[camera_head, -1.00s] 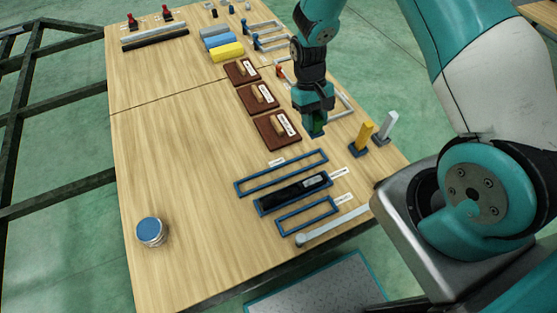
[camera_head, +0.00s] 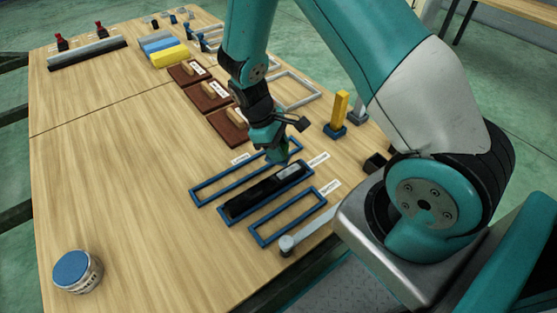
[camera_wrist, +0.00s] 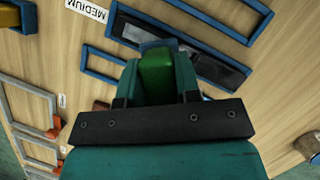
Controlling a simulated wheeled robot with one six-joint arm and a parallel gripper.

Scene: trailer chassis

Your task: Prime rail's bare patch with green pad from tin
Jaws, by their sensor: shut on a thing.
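My gripper (camera_head: 274,152) is shut on a green pad (camera_wrist: 157,76), which shows between the fingers in the wrist view. In the head view it hangs over the table near the far blue frame; its height above the table is hard to tell. A round tin with a blue lid (camera_head: 77,272) stands at the table's near left corner, well apart from my gripper. Dark chassis rails (camera_head: 14,114) show at the left edge. I cannot make out a bare patch on them.
Blue frames (camera_head: 259,240) lie beneath and near my gripper, the middle one holding a dark piece (camera_head: 265,192). A yellow block (camera_head: 340,108) stands upright on a blue base to the right. Brown boards (camera_head: 208,96) lie behind. The table's left half is mostly clear.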

